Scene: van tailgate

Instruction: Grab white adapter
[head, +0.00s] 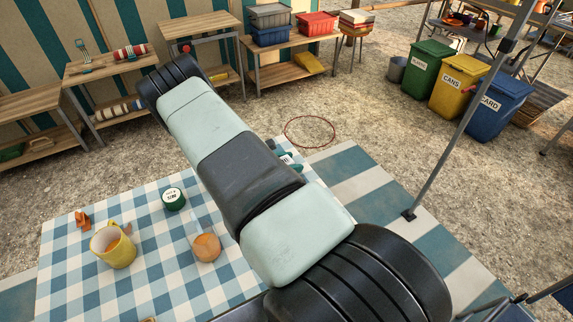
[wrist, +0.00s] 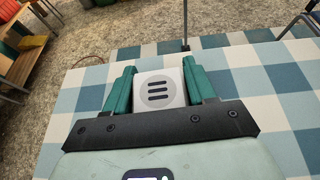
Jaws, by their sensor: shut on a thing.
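The white adapter (wrist: 158,88) is a square white block with a grey disc and three dark bars on its face. It shows in the wrist view between the two green fingers of my gripper (wrist: 158,86), which are shut on it. In the head view my arm hides most of my gripper (head: 287,160); a bit of the green fingers and of the white adapter (head: 286,158) shows past the arm near the table's far right edge. I cannot tell whether the adapter touches the tablecloth.
A checked table (head: 150,275) holds a yellow mug (head: 113,250), a dark green tin (head: 173,199), an orange-brown ball-like item (head: 206,247) and a small orange item (head: 82,219). Green (head: 427,68), yellow (head: 458,84) and blue (head: 495,106) bins stand at the back right. A pole (head: 455,125) rises beside the table.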

